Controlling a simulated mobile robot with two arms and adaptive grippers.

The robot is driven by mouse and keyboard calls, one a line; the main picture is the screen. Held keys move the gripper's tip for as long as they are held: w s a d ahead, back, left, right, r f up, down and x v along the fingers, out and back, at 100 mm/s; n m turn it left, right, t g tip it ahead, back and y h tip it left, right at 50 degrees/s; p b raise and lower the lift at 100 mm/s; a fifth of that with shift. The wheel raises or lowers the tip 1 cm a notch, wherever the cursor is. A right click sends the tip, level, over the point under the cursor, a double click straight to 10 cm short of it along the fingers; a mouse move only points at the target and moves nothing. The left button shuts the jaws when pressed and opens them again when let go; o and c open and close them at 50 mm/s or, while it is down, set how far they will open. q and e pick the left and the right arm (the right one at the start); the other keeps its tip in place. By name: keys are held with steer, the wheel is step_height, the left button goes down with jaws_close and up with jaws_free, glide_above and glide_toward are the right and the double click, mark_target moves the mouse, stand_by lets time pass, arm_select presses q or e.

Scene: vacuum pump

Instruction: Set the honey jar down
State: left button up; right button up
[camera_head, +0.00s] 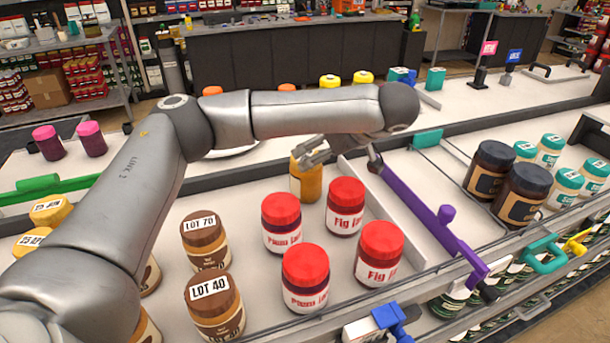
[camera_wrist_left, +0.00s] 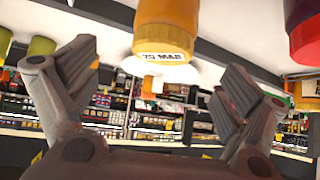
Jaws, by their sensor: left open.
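The amber honey jar (camera_head: 306,183) stands upright on the white display surface, behind the red-lidded jam jars. My left gripper (camera_head: 312,152) is at its top and covers part of its lid in the head view. In the left wrist view the honey jar (camera_wrist_left: 166,22) appears upside down, with a dated lid. The two fingers of my left gripper (camera_wrist_left: 160,80) are spread wide, with a clear gap on each side of the jar. The gripper holds nothing. My right gripper is not in view.
Red-lidded jam jars (camera_head: 305,278) stand in front of the honey jar. Brown-lidded jars (camera_head: 206,240) are to their left. A purple bar (camera_head: 420,211) and a low divider run to the right. Black-lidded jars (camera_head: 523,195) stand beyond. Bare surface shows around the honey jar.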

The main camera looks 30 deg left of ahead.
mark_target(306, 156)
arm_select(q)
steer(key=p+x, duration=0.1)
steer(key=x, duration=0.1)
steer(key=shift+a+f, duration=0.1)
steer(key=shift+a, duration=0.35)
steer(key=p+x, duration=0.1)
steer(key=x, duration=0.2)
steer(key=shift+w+a+f, duration=0.1)
steer(key=shift+a+f, duration=0.1)
steer(key=shift+a, duration=0.15)
steer(key=shift+w+a+f, duration=0.1)
steer(key=shift+a+f, duration=0.05)
steer(key=shift+f, duration=0.05)
steer(key=shift+c, duration=0.5)
steer(key=c, duration=1.7)
steer(key=shift+r, duration=0.1)
steer(key=c, duration=0.3)
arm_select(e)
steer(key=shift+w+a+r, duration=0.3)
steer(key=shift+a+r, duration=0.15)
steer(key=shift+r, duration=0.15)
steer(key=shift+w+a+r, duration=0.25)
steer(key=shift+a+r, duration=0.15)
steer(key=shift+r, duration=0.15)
